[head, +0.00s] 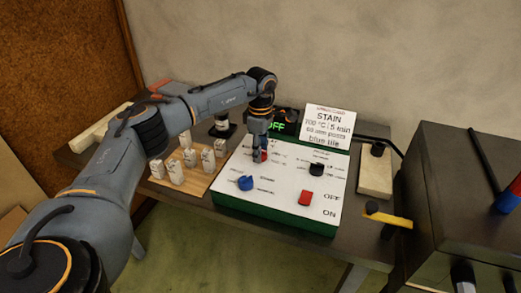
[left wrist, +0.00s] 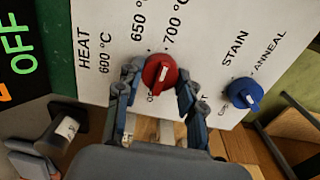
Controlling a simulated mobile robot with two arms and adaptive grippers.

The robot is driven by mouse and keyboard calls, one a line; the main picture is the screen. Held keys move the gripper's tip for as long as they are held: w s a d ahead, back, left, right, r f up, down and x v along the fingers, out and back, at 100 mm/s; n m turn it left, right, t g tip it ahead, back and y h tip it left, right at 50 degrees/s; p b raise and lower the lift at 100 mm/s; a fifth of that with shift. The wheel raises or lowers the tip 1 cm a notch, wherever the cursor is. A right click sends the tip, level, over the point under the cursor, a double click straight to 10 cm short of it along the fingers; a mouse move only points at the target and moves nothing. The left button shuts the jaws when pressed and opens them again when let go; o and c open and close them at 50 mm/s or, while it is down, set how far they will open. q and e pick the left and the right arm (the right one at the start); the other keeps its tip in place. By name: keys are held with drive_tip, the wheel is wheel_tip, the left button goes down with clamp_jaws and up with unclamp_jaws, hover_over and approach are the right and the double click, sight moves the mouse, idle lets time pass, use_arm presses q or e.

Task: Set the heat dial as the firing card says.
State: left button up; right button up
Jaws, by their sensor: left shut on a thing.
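The firing card (head: 328,124) stands upright behind the control panel (head: 290,205). It reads STAIN, 700 °C, 5 min and blue tile; one line is hard to read. The red heat dial (left wrist: 160,74) sits on the white panel, with 600, 650 and 700 °C marked around it. Its white line slants on its face; I cannot tell which mark it points to. My left gripper (left wrist: 158,88) is shut on the heat dial, one finger on each side. In the head view the gripper (head: 260,155) mostly hides the dial. My right gripper is not in view.
A blue dial (head: 245,183), a black dial (head: 317,169) and a red OFF/ON switch (head: 305,198) share the panel. A green display (head: 277,127) reads OFF. Several pale labelled pieces (head: 190,158) stand on a wooden board at left. A dark box (head: 460,180) stands at right.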

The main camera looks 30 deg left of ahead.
use_arm(q)
drive_tip(key=shift+r, duration=0.1)
drive_tip(key=o, duration=1.2)
drive_tip(key=shift+c, duration=0.2)
wheel_tip(320, 180, up, 12)
